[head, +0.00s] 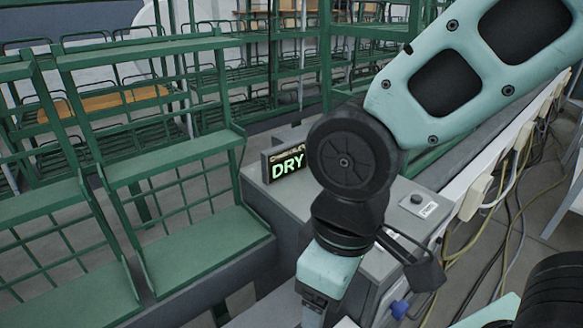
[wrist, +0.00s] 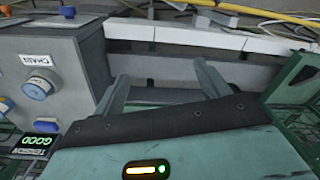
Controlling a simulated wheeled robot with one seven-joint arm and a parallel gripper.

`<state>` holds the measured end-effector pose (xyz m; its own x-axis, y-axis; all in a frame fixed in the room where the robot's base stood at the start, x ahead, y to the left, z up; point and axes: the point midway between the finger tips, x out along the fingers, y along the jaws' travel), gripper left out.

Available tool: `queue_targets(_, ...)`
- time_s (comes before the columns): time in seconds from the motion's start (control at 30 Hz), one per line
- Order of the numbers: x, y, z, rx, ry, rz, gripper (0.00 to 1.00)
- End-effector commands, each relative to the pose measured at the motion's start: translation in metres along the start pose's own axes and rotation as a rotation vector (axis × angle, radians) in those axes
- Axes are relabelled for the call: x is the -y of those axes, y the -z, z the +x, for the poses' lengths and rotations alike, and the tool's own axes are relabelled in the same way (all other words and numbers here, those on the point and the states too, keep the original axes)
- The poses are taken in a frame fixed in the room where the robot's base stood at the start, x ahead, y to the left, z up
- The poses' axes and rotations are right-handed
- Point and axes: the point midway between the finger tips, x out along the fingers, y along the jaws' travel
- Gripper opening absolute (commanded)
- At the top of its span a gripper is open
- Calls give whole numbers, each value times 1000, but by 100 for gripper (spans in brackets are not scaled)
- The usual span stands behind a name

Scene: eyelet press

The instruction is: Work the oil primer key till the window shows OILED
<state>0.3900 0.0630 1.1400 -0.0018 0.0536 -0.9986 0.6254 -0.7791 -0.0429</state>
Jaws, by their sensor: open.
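The window (head: 287,163) stands on top of the grey machine in the head view and shows DRY in green letters. A small dark button (head: 416,199) with a white label sits on the machine's top right. The label is too small to read, so I cannot tell whether this is the oil primer key. My gripper (wrist: 165,84) is open and empty in the wrist view, its two fingers apart before a grey ledge. In the head view my arm hides part of the machine, and the fingers cannot be made out.
In the wrist view, a grey box (wrist: 60,62) at left carries a blue-capped knob (wrist: 38,88) under a CHAIN label, and a small display (wrist: 43,142) reading TENSION GOOD. Green racks (head: 180,150) stand left. Cables (head: 490,225) run along the right. A blue knob (head: 399,308) is low on the machine.

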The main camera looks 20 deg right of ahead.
Motion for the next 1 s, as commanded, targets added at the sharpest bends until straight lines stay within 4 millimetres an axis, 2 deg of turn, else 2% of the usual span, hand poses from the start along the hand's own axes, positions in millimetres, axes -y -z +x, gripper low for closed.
queue_targets(0.37, 0, 0, 0, 0, 0, 0, 75)
queue_targets(0.47, 0, 0, 0, 0, 0, 0, 53)
queue_targets(0.63, 0, 0, 0, 0, 0, 0, 5)
queue_targets(0.67, 0, 0, 0, 0, 0, 0, 0)
queue_targets(1.0, 0, 0, 0, 0, 0, 0, 0)
